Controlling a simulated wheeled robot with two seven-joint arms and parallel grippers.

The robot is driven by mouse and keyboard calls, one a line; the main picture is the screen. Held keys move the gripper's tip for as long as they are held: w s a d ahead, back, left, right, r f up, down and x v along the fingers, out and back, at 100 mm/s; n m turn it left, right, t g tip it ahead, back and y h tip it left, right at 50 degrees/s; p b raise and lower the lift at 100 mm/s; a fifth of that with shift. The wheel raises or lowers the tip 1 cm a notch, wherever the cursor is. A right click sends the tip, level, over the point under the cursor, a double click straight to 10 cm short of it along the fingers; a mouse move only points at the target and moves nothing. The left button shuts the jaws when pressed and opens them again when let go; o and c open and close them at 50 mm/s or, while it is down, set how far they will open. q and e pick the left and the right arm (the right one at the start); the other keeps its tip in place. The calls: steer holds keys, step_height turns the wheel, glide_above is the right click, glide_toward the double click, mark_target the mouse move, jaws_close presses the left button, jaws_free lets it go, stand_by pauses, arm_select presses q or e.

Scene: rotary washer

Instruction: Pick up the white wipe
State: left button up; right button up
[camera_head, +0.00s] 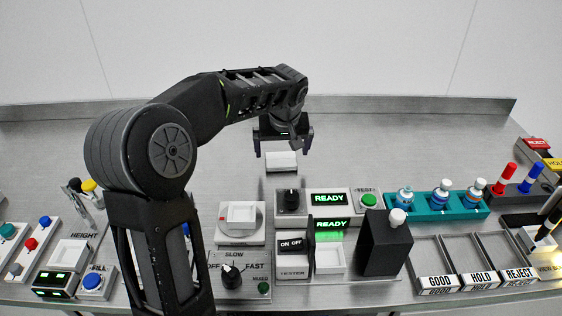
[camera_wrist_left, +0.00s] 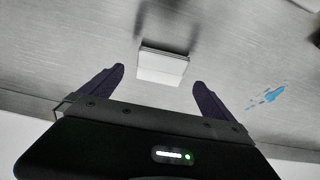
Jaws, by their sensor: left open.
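The white wipe (camera_head: 281,161) is a small white block lying on the steel bench top, behind the row of panels. In the left wrist view the wipe (camera_wrist_left: 163,66) lies just beyond the fingertips, roughly centred between them, with a shadow on its far side. My left gripper (camera_head: 283,141) is open and empty, pointing down above and slightly behind the wipe. Its dark fingers are spread wider than the wipe and appear apart from it. My right gripper is in no view.
A blue stain (camera_wrist_left: 266,97) marks the bench beside the wipe. In front stand a READY panel (camera_head: 328,198), a black box (camera_head: 385,243) and a teal vial rack (camera_head: 437,207). A raised steel lip (camera_head: 400,105) runs along the back. The bench around the wipe is mostly clear.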

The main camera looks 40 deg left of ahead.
mark_target(281, 159)
arm_select(q)
steer(key=x, duration=0.4)
steer(key=shift+f, duration=0.2)
stand_by(0.3)
steer(key=c, duration=1.3)
